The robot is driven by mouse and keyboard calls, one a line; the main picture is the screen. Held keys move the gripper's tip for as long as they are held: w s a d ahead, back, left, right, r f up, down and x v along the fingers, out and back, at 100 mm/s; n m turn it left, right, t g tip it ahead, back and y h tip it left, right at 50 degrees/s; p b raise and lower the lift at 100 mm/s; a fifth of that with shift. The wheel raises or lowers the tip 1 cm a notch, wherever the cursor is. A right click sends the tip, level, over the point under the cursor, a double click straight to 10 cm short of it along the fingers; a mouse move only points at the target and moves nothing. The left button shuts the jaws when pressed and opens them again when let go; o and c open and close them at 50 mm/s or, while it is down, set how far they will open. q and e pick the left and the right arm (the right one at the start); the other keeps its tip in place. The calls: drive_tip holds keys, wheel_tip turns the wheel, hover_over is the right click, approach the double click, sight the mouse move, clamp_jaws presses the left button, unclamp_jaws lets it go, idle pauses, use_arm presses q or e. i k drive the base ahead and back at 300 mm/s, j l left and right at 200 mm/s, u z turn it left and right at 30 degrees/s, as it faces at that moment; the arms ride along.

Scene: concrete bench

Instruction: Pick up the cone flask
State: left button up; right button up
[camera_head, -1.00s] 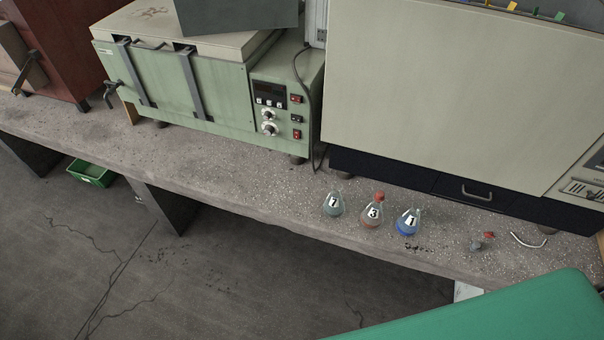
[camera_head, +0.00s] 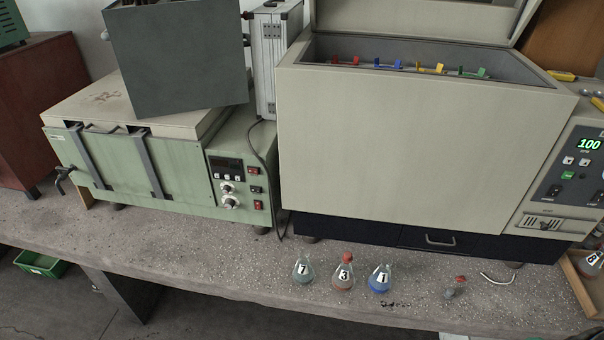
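Three cone flasks stand upright in a row near the front edge of the bench (camera_head: 180,262). The left flask (camera_head: 303,272) is greenish and labelled 7. The middle flask (camera_head: 343,275) has a red cap, reddish contents and the label 3. The right flask (camera_head: 380,281) has blue contents and the label 1. Another flask (camera_head: 592,265) with a dark label is partly cut off at the right edge, in a wooden tray (camera_head: 582,290). Neither of my grippers is in view.
A large beige machine (camera_head: 400,150) with an open lid and a display reading 100 stands behind the flasks. A green box-shaped device (camera_head: 120,160) is left of it. A small red-topped object (camera_head: 456,287) and a white curved piece (camera_head: 497,281) lie right of the flasks.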

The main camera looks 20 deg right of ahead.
sight(344, 279)
drive_tip(key=z, duration=1)
